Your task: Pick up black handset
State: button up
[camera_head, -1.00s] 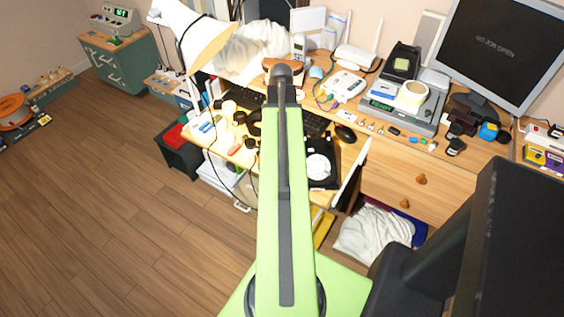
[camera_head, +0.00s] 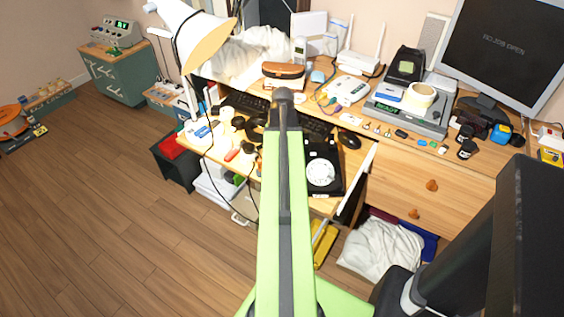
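A black dial phone (camera_head: 333,164) with a white dial (camera_head: 320,172) sits on the pulled-out lower shelf of the desk, just right of my arm. My green arm covers its left side. A separate black handset cannot be made out clearly. A dark curved object (camera_head: 256,132) lies left of my arm among small items, and I cannot tell whether it is the handset. My arm reaches up the middle of the picture to a dark joint over the keyboard. My gripper does not show.
A keyboard (camera_head: 243,103), a mouse (camera_head: 349,139) and a lamp (camera_head: 192,70) with a hanging cable crowd the desk. A monitor (camera_head: 502,48) stands at the right. An open drawer or panel edge (camera_head: 369,160) is right of the phone.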

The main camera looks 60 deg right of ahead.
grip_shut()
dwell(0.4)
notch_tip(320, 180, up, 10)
jog(key=p, duration=1)
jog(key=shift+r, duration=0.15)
